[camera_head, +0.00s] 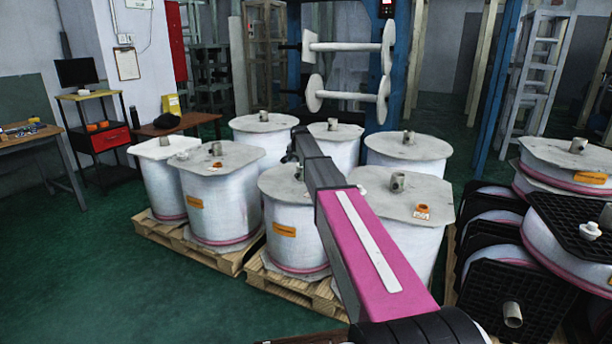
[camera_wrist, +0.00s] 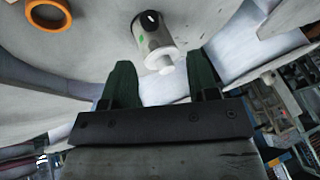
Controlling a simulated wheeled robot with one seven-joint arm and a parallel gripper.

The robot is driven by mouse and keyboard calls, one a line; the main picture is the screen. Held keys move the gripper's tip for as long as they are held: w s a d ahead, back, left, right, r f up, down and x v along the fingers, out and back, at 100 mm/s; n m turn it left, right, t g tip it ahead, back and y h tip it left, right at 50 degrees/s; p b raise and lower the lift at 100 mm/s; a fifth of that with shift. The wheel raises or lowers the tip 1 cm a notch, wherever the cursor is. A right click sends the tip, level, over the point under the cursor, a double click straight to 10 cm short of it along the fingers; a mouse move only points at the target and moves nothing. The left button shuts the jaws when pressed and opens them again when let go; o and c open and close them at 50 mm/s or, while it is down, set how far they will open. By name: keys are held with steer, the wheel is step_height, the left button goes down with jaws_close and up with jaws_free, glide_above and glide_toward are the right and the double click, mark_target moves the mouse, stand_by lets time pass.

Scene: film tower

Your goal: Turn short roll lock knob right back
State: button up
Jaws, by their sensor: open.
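I cannot make out which part is the short roll lock knob. In the wrist view a short grey cylinder (camera_wrist: 153,35) with a dark patch, a green mark and a white stub (camera_wrist: 160,60) stands out from a pale round surface. My gripper (camera_wrist: 162,82) is open, its two dark green fingers pointing towards the cylinder. The stub appears between the fingertips in the picture; I cannot tell the distance, and nothing is held. In the head view my arm hides most of the gripper. Two horizontal spindles with white discs, an upper one (camera_head: 345,47) and a lower one (camera_head: 345,96), sit on the blue tower (camera_head: 372,60).
Several wrapped film rolls (camera_head: 213,205) stand on wooden pallets (camera_head: 195,248) around my arm. Black plates and rolls (camera_head: 490,290) crowd the right. An orange ring (camera_wrist: 48,14) lies near the cylinder in the wrist view. The green floor (camera_head: 80,270) is clear at the left.

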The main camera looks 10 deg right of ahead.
mark_target(297, 174)
steer(key=x, duration=0.7)
steer(key=d+x, duration=0.1)
steer(key=x, duration=0.2)
steer(key=shift+s+d+f, duration=0.1)
steer(key=shift+s+f, duration=0.15)
steer(key=shift+f, duration=0.25)
steer(key=c, duration=0.9)
